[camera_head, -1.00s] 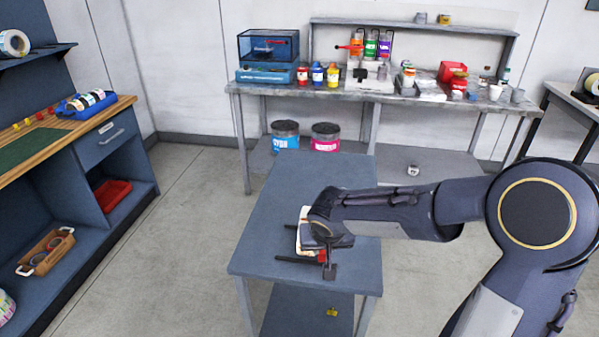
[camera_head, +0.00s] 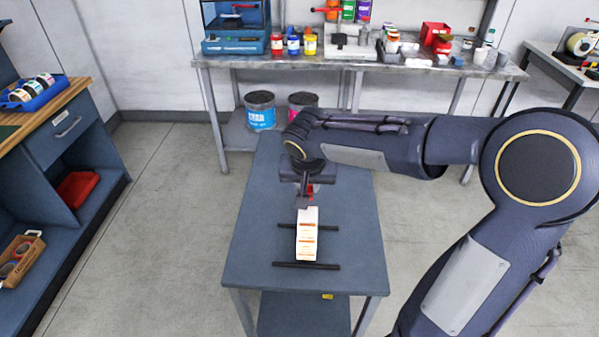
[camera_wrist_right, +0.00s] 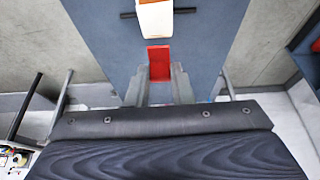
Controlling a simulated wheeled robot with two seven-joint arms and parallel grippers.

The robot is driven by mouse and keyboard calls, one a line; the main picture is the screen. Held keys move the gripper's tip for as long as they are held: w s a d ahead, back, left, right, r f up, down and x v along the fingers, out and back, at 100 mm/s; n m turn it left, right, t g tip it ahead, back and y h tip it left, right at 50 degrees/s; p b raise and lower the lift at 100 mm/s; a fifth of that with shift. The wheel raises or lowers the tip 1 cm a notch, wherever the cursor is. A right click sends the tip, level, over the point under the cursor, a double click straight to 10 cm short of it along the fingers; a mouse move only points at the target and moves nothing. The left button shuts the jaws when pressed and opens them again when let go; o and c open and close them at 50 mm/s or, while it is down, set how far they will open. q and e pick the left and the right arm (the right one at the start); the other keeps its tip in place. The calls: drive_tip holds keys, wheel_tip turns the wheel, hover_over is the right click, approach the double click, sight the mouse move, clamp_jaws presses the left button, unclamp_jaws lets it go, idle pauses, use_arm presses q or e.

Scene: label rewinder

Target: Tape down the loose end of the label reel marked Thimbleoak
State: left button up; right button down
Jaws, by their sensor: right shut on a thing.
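A white label piece with orange print (camera_head: 308,236) lies lengthwise over two dark bars on the blue-grey table (camera_head: 262,205). Its wording is too small to read, so I cannot tell whether it says Thimbleoak. My right gripper (camera_head: 304,192) is at its far end, low over the table, shut on a small red piece (camera_head: 312,189). In the right wrist view the red piece (camera_wrist_right: 159,62) sits between the fingers (camera_wrist_right: 158,85), just short of the rounded end of the pale label piece (camera_wrist_right: 156,18). I cannot tell whether they touch. My left gripper is out of view.
Dark bars (camera_head: 306,265) lie across the table's near part; its surface left and right of them is clear. A crowded workbench (camera_head: 400,70) stands behind. A blue tray of reels (camera_head: 32,95) is on the left cabinet. Another reel (camera_head: 580,43) is at the far right.

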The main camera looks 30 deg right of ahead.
sight(308, 215)
drive_tip(key=shift+s+f, duration=0.1)
drive_tip(key=shift+s, duration=0.2)
drive_tip(key=shift+f, duration=0.15)
drive_tip(key=shift+w+f+b, duration=0.1)
drive_tip(key=shift+f+b, duration=1.6)
drive_tip(key=shift+f, duration=0.6)
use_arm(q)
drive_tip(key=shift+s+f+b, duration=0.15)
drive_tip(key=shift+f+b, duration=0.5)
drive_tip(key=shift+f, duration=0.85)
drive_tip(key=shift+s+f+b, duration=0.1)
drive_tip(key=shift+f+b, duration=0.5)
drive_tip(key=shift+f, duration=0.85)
use_arm(e)
drive_tip(key=shift+f, duration=1.15)
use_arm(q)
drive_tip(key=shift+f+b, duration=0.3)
use_arm(e)
drive_tip(key=shift+f, duration=0.35)
drive_tip(key=c, duration=1.2)
unclamp_jaws()
drive_tip(key=shift+r, duration=0.1)
